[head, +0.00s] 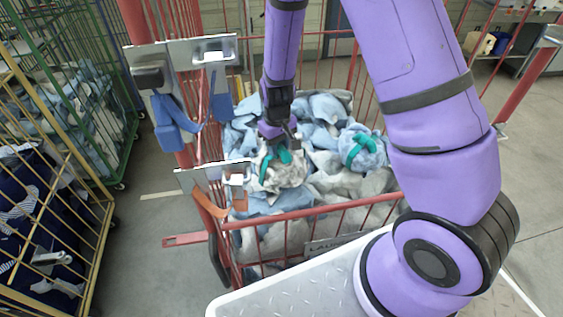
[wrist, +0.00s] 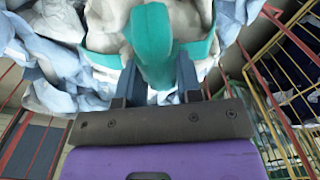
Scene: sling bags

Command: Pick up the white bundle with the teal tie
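The white bundle (head: 284,174) is a pale cloth sack with a teal tie on top, lying at the left front of the heap in the red cage cart. My gripper (head: 279,140) points down over it. In the wrist view, the looped teal tie (wrist: 153,45) stands up between my two fingers (wrist: 155,80), with the white bundle (wrist: 106,40) beyond. The fingers are apart and the tie lies close to both; I cannot tell whether they press on it. A second, pale blue bundle (head: 362,150) with a teal tie lies to the right.
The red cage cart (head: 318,213) has bars around the heap and a metal latch plate (head: 215,172) at its left front. Blue and white cloths (head: 325,107) surround the bundle. A green cage (head: 88,60) and a yellow cage (head: 75,165) stand at the left.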

